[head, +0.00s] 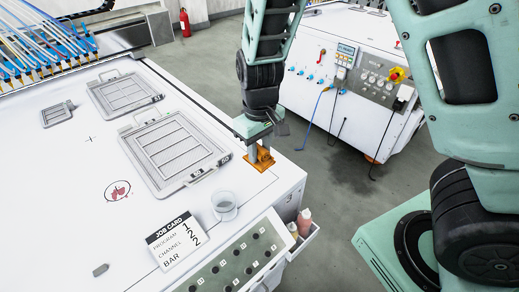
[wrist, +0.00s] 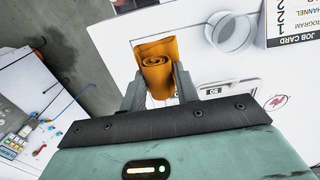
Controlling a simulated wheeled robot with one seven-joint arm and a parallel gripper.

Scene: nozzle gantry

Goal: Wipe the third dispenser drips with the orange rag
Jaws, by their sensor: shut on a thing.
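The orange rag (head: 262,162) is a rolled bundle at the right edge of the white table. It also shows in the wrist view (wrist: 156,66), with its spiral end facing the camera. My gripper (head: 259,149) points down over it and is shut on it, a finger on either side; the fingers also show in the wrist view (wrist: 158,84). I cannot tell whether the rag still touches the table. A row of dispensers with blue fittings and tubes (head: 50,62) stands at the far left in the head view. I cannot make out which is the third, or any drips under it.
Grey framed trays (head: 173,150) (head: 122,92) lie on the white table (head: 95,225), with a smaller one (head: 57,113) farther left. A clear cup (head: 224,204) and a job card (head: 176,238) stand near the front. Bottles (head: 304,222) sit in a side holder. Another white machine (head: 340,95) stands behind.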

